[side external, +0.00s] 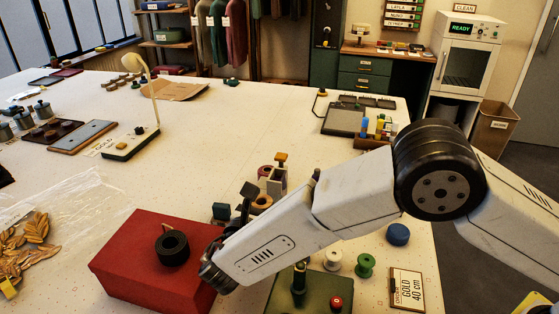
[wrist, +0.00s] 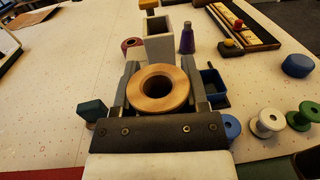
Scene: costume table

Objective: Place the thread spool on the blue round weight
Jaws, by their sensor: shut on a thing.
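The thread spool looks like a tan ring with a round hole in the wrist view (wrist: 146,98); it also shows beyond my arm in the side view (side external: 262,204). My gripper (wrist: 158,92) is shut on it, one finger on each side. I cannot tell whether its underside touches the table. The blue round weight is a low disc at the right of the wrist view (wrist: 297,65) and right of my forearm in the side view (side external: 398,234). Its top is bare. The gripper is well to its left in both views.
A grey open box (wrist: 158,47) stands just beyond the spool. A purple cone (wrist: 187,38), dark blue tray (wrist: 213,86), white spool (wrist: 266,122) and green spool (wrist: 300,117) lie on the right. A teal block (wrist: 92,111) is left. A red box (side external: 130,250) is near.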

